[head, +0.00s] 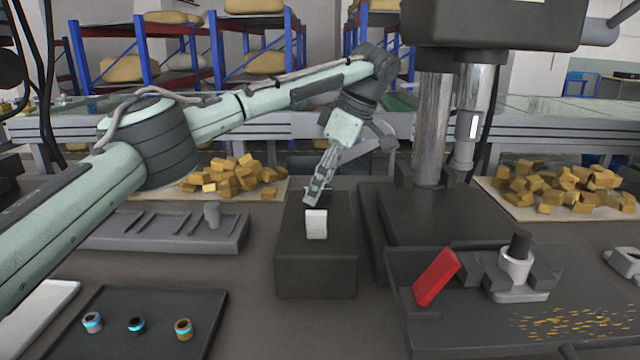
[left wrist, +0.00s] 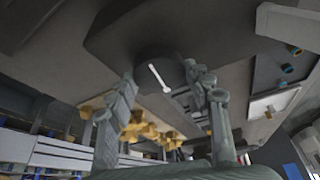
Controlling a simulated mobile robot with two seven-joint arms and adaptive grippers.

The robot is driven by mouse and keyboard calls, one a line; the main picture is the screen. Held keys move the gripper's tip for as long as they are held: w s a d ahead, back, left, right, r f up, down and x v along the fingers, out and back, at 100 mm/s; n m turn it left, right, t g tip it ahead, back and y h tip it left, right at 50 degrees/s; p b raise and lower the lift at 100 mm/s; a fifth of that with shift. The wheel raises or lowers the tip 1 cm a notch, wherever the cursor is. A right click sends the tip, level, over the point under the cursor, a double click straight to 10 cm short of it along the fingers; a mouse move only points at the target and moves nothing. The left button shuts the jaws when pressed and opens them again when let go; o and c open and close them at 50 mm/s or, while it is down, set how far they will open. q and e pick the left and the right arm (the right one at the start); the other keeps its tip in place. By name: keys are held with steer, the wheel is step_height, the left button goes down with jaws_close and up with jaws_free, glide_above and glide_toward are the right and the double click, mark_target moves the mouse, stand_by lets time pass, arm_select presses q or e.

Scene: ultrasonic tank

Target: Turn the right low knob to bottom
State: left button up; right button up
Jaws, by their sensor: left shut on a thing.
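My left gripper (head: 313,196) reaches down to the top of a dark box (head: 316,272) in the middle of the table. In the left wrist view, its two fingers (left wrist: 163,82) stand on either side of a dark round knob (left wrist: 150,57) and are shut on it. A white pointer line on the knob slants from upper left to lower right in that view. In the head view the fingers hide the knob. A small white block or plate (head: 316,224) shows just in front of the fingertips. My right gripper is not in view.
A tray (head: 150,340) with several small ringed parts lies front left, with a grey slotted rack (head: 170,232) behind. A press with metal columns (head: 432,130) stands right of the box. A red block (head: 436,278) and a grey fixture (head: 517,280) are front right.

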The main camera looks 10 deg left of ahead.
arm_select(q)
steer(key=shift+n, duration=0.6)
steer(key=o, duration=1.1)
step_height(320, 180, up, 10)
steer(key=shift+r, duration=0.1)
step_height(320, 180, down, 10)
steer(key=shift+f, duration=0.15)
stand_by(0.4)
